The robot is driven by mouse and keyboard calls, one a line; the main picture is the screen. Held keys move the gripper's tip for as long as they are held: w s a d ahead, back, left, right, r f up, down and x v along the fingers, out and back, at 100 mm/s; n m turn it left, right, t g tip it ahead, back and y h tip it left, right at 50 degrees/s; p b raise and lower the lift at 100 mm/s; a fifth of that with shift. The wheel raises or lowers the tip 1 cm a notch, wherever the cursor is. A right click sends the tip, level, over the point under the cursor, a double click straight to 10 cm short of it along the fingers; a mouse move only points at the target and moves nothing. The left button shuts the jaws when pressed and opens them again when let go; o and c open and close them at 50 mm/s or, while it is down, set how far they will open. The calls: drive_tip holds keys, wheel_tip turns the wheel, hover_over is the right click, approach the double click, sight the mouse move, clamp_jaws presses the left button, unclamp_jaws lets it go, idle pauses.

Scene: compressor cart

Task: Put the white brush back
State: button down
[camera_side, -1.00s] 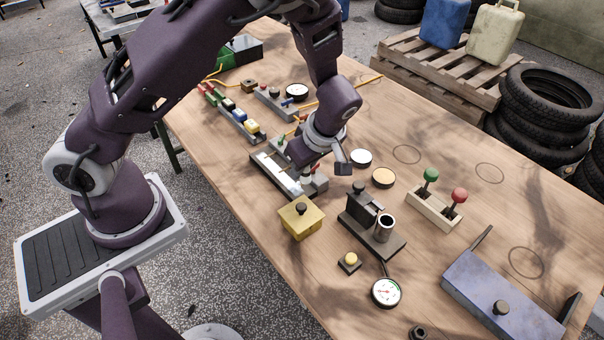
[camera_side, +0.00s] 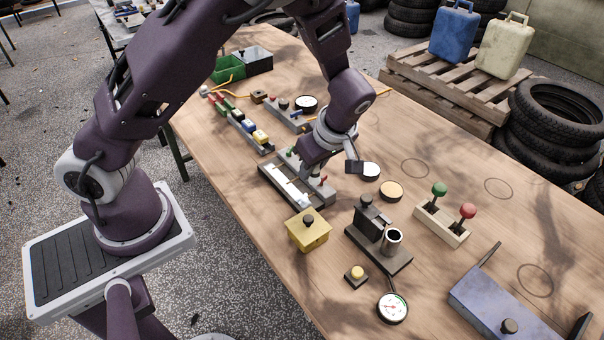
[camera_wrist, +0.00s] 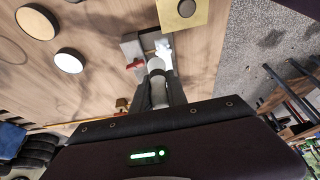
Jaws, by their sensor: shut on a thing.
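The white brush (camera_wrist: 157,68) is between my two dark fingers (camera_wrist: 158,86) in the wrist view, and they are shut on it. In the side view my gripper (camera_side: 312,168) is pointed down over the far end of a long dark tray (camera_side: 264,178). A white piece (camera_side: 290,188) shows along that tray, below my gripper. My gripper's body covers the fingertips there, so I cannot tell whether the brush touches the tray.
A grey block with red tops (camera_side: 324,186) stands right beside the tray. A yellow box (camera_side: 308,231) is in front of it. Round discs (camera_side: 391,190), a dark stand with a cup (camera_side: 378,245) and a two-knob block (camera_side: 442,222) lie to the right.

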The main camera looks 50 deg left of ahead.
drive_tip(key=w+a+m+t, duration=0.1)
drive_tip(key=w+a+m, duration=0.3)
drive_tip(key=w, duration=0.8)
drive_tip(key=m+t, duration=0.1)
hover_over(344, 153)
drive_tip(key=shift+m+h, duration=0.3)
drive_tip(key=shift+m, duration=0.1)
wheel_tip(344, 153, down, 10)
drive_tip(key=shift+a+r, duration=0.1)
drive_tip(key=c, duration=1.7)
unclamp_jaws()
drive_tip(key=shift+f, duration=0.2)
drive_tip(key=shift+c, duration=0.2)
drive_tip(key=o, duration=0.4)
drive_tip(key=shift+r, duration=0.1)
